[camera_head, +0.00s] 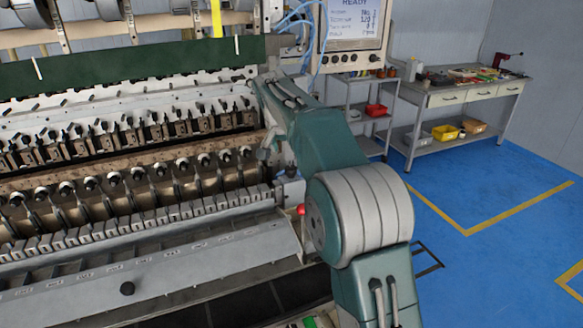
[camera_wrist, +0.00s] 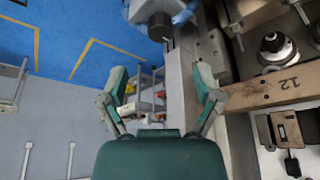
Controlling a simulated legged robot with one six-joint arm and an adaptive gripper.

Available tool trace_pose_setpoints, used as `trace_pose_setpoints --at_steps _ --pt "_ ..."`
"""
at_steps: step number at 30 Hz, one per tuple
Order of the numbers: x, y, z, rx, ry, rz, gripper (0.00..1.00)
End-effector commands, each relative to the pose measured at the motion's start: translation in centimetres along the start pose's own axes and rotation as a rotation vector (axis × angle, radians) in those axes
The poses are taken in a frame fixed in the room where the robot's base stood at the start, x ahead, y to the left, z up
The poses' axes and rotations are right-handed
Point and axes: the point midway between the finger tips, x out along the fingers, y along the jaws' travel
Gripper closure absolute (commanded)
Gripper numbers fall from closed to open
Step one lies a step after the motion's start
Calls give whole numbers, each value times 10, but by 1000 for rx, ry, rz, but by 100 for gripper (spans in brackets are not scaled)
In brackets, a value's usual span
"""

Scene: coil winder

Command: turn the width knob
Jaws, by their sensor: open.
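My gripper (camera_wrist: 161,80) is open and empty in the wrist view, its two fingers spread wide. A dark, round, knob-like part (camera_wrist: 160,27) on a pale grey housing (camera_wrist: 150,8) lies beyond the fingertips, roughly between them and apart from them. No label shows on it, so I cannot tell if it is the width knob. In the head view the coil winder (camera_head: 120,250) fills the left side, with a black round knob (camera_head: 127,288) on its front plate. My green arm reaches to the machine's right end there and hides part of it, and most of my gripper is hidden.
A wooden bar marked 12 (camera_wrist: 280,88) and metal spindle parts (camera_wrist: 277,47) lie close to the right finger. A control screen (camera_head: 352,25) stands above the machine's right end. A red button (camera_head: 301,210) shows beside my arm. A workbench (camera_head: 465,95) stands behind; blue floor between is clear.

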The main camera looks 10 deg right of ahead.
Motion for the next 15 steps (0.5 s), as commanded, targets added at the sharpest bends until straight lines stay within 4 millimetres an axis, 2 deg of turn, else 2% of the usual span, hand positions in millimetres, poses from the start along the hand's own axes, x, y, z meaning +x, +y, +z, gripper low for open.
trace_pose_setpoints --at_steps 3,9,15 --pt "24 1 0 0 -4 3 17" --pt "58 1 0 0 -2 2 17" --pt "76 1 0 0 -1 0 17"
